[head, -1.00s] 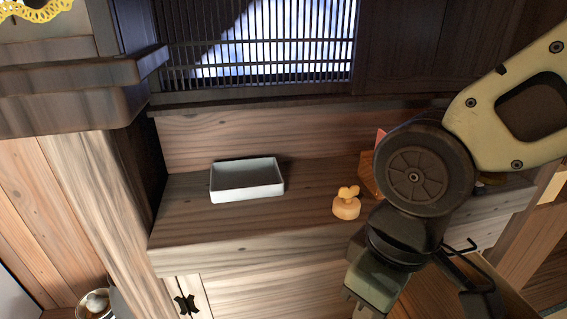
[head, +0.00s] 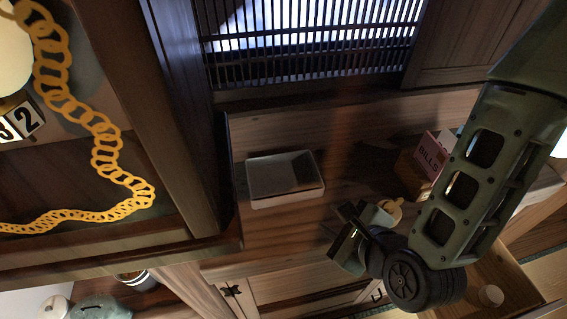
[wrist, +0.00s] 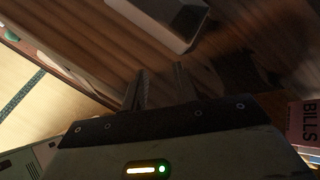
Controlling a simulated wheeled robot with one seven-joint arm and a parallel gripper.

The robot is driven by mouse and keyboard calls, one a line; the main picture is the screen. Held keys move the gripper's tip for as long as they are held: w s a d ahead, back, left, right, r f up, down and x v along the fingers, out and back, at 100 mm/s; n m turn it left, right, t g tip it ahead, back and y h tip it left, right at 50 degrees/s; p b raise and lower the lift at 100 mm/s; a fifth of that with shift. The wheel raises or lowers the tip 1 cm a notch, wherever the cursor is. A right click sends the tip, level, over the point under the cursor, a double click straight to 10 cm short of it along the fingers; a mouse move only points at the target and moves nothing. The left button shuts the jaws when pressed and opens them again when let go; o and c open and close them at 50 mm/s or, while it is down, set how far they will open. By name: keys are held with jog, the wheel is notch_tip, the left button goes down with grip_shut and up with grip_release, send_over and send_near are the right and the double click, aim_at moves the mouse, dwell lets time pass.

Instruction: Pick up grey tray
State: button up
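The grey tray (head: 284,198) is a shallow, pale rectangular box. It sits on the wooden shelf near the back wall, left of my gripper (head: 347,232) in the head view. Part of the tray (wrist: 165,22) also shows at the top of the wrist view, beyond the fingertips. My gripper (wrist: 158,85) is open, its two fingers apart with nothing between them. It is apart from the tray, to its right and nearer the shelf's front edge. In the head view the tray looks empty, with its inside partly in shadow.
A small yellow wooden object (head: 392,209) stands close behind my gripper. A box marked BILLS (head: 430,157) stands to the right on the shelf. An open drawer (head: 515,285) is at lower right. A dark wooden cabinet with a yellow chain (head: 105,150) is left.

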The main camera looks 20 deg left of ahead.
jog(key=m, duration=0.1)
jog(key=r+m+p, duration=0.1)
jog(key=m+t, duration=0.1)
jog(key=shift+s+d+r, duration=0.15)
jog(key=shift+d+r, duration=0.05)
jog(key=shift+d, duration=0.05)
jog(key=m+t+p, duration=0.1)
jog(key=m, duration=0.1)
jog(key=d+r+m+p, duration=0.1)
jog(key=m, duration=0.2)
jog(key=shift+s+d+r+t, duration=0.1)
jog(key=shift+s+r+t, duration=0.05)
jog(key=shift+t, duration=0.25)
jog(key=shift+d+m+t+h, duration=0.2)
jog(key=shift+m+t, duration=0.1)
jog(key=shift+m, duration=0.3)
jog(key=shift+d+m+t+h, duration=0.1)
jog(key=shift+m+t+h, duration=0.15)
jog(key=shift+m, duration=0.35)
jog(key=b+x, duration=0.3)
jog(key=shift+b, duration=0.4)
jog(key=b+x, duration=0.1)
jog(key=b, duration=0.3)
jog(key=shift+w+a, duration=0.1)
jog(key=shift+w, duration=0.15)
jog(key=b, duration=0.4)
jog(key=shift+w+a+f+b, duration=0.25)
jog(key=shift+w+f+b, duration=0.1)
jog(key=shift+w, duration=0.05)
